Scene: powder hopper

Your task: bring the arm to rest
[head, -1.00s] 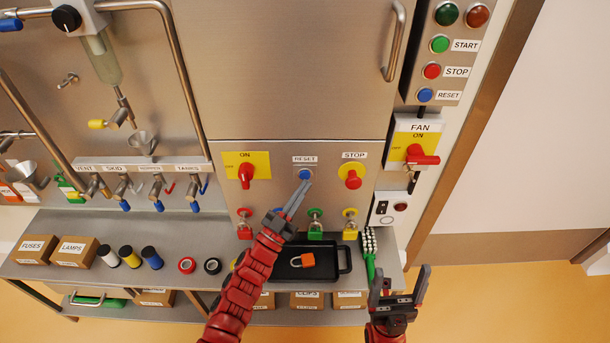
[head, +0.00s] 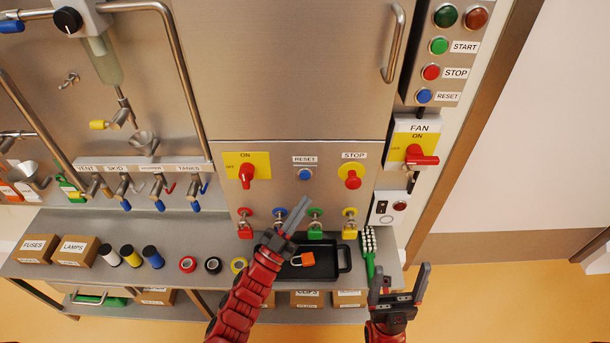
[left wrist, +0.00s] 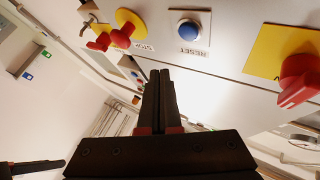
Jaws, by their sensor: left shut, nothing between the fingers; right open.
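My left gripper (head: 294,218) is shut and empty. In the head view it is below the blue RESET button (head: 305,174), apart from it, in front of the row of padlocks. In the left wrist view its closed fingers (left wrist: 160,95) point toward the panel, and the blue RESET button (left wrist: 188,30) shows beyond them. My right gripper (head: 400,287) is open and empty at the lower right, beside the shelf's right end. My left arm hides part of the shelf and the black tray (head: 325,273).
On the panel are a red ON switch (head: 246,172) and a red STOP knob (head: 352,178). Below hang padlocks, including a green one (head: 315,234) and a yellow one (head: 350,234). An orange padlock (head: 308,258) lies in the tray. A green-handled brush (head: 369,250) is near my right gripper.

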